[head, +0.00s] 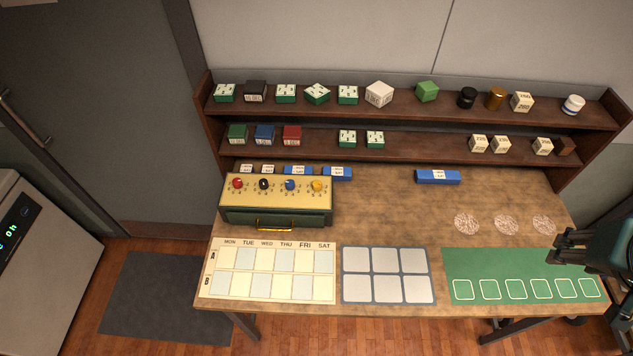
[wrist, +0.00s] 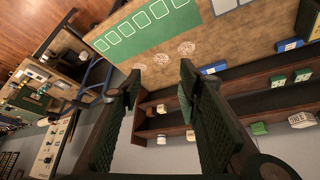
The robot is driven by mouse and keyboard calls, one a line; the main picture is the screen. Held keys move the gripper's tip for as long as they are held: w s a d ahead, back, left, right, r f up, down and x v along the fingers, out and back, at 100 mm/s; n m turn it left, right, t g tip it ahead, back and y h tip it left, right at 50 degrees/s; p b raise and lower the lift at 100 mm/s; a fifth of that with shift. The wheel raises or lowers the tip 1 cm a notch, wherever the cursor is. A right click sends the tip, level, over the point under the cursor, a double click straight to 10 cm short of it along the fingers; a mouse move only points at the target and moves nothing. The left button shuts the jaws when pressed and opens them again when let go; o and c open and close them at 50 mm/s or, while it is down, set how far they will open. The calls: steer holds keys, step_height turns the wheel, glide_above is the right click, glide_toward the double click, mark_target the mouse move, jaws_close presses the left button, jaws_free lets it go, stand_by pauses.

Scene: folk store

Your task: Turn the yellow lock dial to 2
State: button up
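The yellow lock dial (head: 317,186) is the rightmost of the dials on the cream top of a green lock box (head: 276,218), at the left of the table. Left of it are a blue dial (head: 290,185), a black dial (head: 264,184) and a red dial (head: 237,184). The number the yellow dial points to is too small to read. My gripper (head: 562,247) is at the far right of the head view, over the table's right end and far from the box. In the wrist view its two fingers (wrist: 160,85) stand apart with nothing between them.
A two-tier shelf (head: 400,112) with small boxes and jars runs along the back. Blue boxes (head: 437,177) lie on the table. A weekday chart (head: 270,270), a grey grid mat (head: 388,274) and a green mat (head: 515,268) line the front. The table's middle is clear.

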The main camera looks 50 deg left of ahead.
steer(key=w+a+f+n+g+b, duration=0.1)
steer(key=w+a+n, duration=0.15)
steer(key=a, duration=0.45)
steer(key=w+a+f+n+g, duration=0.1)
steer(key=w+a, duration=0.2)
steer(key=a, duration=0.5)
steer(key=n+g+h+b, duration=0.1)
steer(key=n+g+b, duration=0.2)
steer(key=n, duration=0.5)
glide_above(317, 183)
steer(key=f, duration=2.2)
steer(key=shift+d, duration=0.2)
steer(key=shift+s+a+f, duration=0.25)
steer(key=shift+a+f, duration=0.05)
steer(key=shift+w+d+f, duration=0.1)
steer(key=shift+f, duration=1.85)
steer(key=shift+w+f, duration=0.1)
steer(key=shift+f, duration=1.8)
